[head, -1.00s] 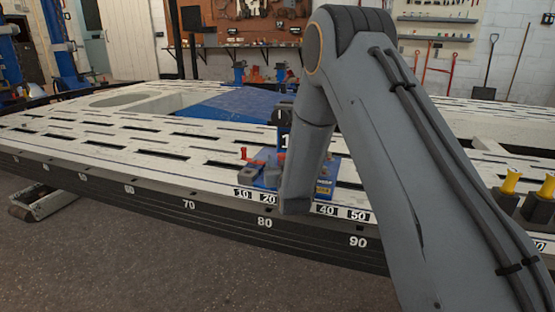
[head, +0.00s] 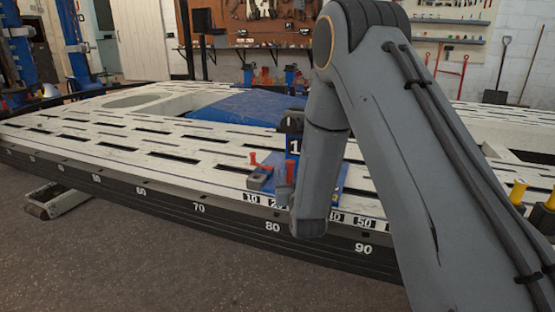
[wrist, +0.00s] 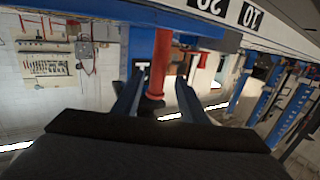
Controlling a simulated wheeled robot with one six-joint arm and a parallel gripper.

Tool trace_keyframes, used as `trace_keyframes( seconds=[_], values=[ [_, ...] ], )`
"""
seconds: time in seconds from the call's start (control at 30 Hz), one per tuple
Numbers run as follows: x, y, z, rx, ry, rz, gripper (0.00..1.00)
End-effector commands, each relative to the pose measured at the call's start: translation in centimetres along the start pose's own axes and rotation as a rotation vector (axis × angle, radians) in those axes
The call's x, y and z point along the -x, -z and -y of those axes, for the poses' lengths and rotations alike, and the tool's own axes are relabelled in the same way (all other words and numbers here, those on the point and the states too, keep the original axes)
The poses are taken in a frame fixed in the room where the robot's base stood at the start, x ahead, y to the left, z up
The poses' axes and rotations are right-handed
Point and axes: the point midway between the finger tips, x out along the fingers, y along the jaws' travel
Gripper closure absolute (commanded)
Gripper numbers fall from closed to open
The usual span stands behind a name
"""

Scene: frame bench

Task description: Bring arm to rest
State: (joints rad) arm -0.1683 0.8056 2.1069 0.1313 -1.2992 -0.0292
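My gripper (wrist: 160,78) shows in the wrist view with its two dark fingers apart. A red post-like part (wrist: 159,62) of the bench fixture appears between and beyond the fingertips, with a gap to each finger; I cannot tell how far off it is. In the head view my arm bends down in front of the blue fixture (head: 264,180) at the bench's front edge. My gripper is mostly hidden there behind the wrist. A red handle (head: 254,159) stands on the fixture's left side.
The slotted white frame bench (head: 120,140) fills the left and middle, with a numbered black front edge. Yellow-topped tools (head: 518,191) stand at the right. Blue posts (head: 75,40) and wall tools are behind. The grey floor (head: 150,260) in front is clear.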

Motion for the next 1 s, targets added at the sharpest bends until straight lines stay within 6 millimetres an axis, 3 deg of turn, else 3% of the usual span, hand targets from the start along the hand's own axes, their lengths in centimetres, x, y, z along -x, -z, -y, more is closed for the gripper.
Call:
trace_keyframes(
  seconds=[0.17,0.27,0.37,0.7,1.0],
  values=[
    [1.6,0.4,-1.4,-0.007,-0.002,0.170,0.61],
    [4.0,0.1,-2.3,-0.011,-0.002,0.319,0.61],
    [7.4,-0.3,-3.3,-0.015,-0.003,0.482,0.61],
    [22.3,-1.7,-6.0,-0.022,-0.015,0.967,0.61],
    [31.3,-1.9,-7.1,-0.027,-0.029,1.202,0.61]
  ],
)
